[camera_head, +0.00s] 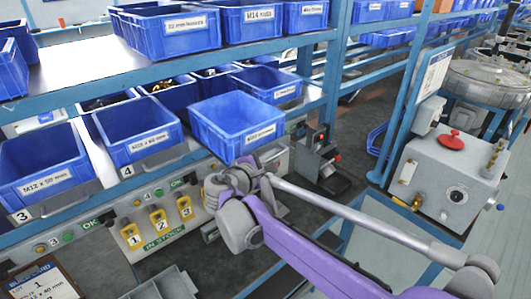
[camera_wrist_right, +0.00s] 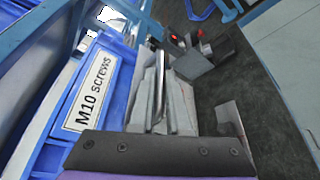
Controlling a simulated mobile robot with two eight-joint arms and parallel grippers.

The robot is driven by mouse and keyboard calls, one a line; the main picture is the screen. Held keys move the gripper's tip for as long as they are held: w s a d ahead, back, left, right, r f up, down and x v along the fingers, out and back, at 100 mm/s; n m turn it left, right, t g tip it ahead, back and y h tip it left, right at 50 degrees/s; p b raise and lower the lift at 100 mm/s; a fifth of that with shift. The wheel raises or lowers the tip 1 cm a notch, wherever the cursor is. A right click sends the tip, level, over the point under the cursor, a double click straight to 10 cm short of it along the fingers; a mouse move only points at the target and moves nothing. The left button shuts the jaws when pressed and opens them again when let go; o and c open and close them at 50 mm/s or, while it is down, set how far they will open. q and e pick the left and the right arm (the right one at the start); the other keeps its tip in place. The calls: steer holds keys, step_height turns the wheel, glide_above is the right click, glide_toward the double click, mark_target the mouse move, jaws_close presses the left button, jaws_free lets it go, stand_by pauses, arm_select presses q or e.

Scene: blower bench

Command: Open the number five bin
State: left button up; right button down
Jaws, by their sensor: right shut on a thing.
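The blue bin (camera_head: 238,120) right of bin 4 juts out over the shelf edge, tilted forward, and looks empty inside. It stands where number five would be, but its number tag is hidden. Its label (camera_wrist_right: 91,84) reads M10 screws in the right wrist view. My left gripper is not in view.
Bin 4 (camera_head: 135,128) and bin 3 (camera_head: 42,163) stand to the left. Above is a shelf with more blue bins (camera_head: 165,32). Below are yellow numbered tags (camera_head: 158,222) marked IN STOCK. A dark device with red buttons (camera_head: 320,155) stands to the right.

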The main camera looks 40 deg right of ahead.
steer(key=shift+s, duration=0.1)
steer(key=c, duration=0.9)
jaws_free()
steer(key=v, duration=1)
steer(key=shift+s+a+r+b, duration=0.1)
steer(key=shift+s+a+b, duration=0.1)
steer(key=shift+a+b, duration=0.15)
steer(key=s+f+m+g+y, duration=0.1)
steer(key=s+f+m+y, duration=0.45)
steer(key=f, duration=0.75)
steer(key=s+a+f+m+y, duration=0.1)
steer(key=s+a+f+y, duration=0.2)
steer(key=s+a, duration=0.1)
steer(key=s+a+f+m+y, duration=0.2)
steer(key=s+a+f+y, duration=0.1)
steer(key=f, duration=0.1)
steer(key=s+a+f+m+y, duration=0.2)
steer(key=s+a+f+y, duration=0.1)
steer(key=s+a, duration=0.1)
steer(key=shift+s+a+f+m+t, duration=0.25)
steer(key=shift+s+a+f+t, duration=0.05)
steer(key=shift+f, duration=0.1)
